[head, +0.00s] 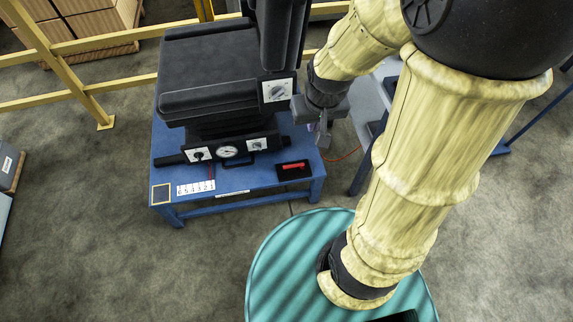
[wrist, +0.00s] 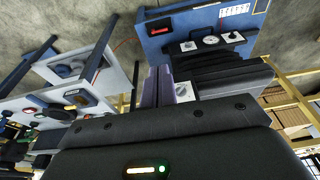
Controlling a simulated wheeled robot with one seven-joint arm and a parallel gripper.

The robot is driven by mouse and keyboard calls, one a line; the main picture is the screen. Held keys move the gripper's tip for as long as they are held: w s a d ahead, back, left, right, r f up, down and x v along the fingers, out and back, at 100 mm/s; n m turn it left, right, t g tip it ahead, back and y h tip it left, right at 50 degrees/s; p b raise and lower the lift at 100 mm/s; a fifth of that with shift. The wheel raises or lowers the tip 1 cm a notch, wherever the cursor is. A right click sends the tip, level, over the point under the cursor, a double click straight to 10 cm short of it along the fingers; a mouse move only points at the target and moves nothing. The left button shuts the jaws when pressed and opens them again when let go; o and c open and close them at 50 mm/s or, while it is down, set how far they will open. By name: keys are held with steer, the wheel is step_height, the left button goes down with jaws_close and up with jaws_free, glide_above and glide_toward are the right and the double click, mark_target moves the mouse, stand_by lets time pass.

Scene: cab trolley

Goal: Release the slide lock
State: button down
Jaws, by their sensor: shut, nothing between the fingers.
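A black cab seat (head: 208,70) stands on a blue trolley (head: 240,178). Its base carries a white plate with a dark knob (head: 199,154), a round gauge (head: 228,152) and another white plate with a small control (head: 257,145). A further plate with a grey knob (head: 278,90) is on the seat's right side; it also shows in the wrist view (wrist: 184,91). I cannot tell which control is the slide lock. My gripper (head: 323,140) is shut and empty, right of the seat and apart from the base controls. Its fingers show in the wrist view (wrist: 158,74).
A red-handled item lies in a black tray (head: 293,170) at the trolley's front right. A numbered strip (head: 196,188) lies front left. A grey stand (head: 370,115) is close on the right. Yellow rails (head: 75,95) run behind.

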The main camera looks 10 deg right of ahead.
steer(key=w+f+b, duration=0.8)
steer(key=f+b, duration=0.2)
steer(key=f, duration=0.3)
steer(key=w+f+b, duration=0.7)
steer(key=f+b, duration=0.2)
steer(key=f, duration=0.4)
steer(key=t+b, duration=0.1)
steer(key=b, duration=1.6)
glide_above(293, 167)
steer(key=w+a, duration=0.3)
step_height(293, 167, down, 25)
steer(key=shift+s+d+r, duration=0.15)
steer(key=shift+s+d, duration=0.05)
steer(key=b+x, duration=0.4)
steer(key=x, duration=0.6)
steer(key=shift+r, duration=0.1)
steer(key=shift+f, duration=0.25)
steer(key=shift+s+f+b, duration=0.2)
steer(key=shift+s+b, duration=0.7)
steer(key=shift+s, duration=0.95)
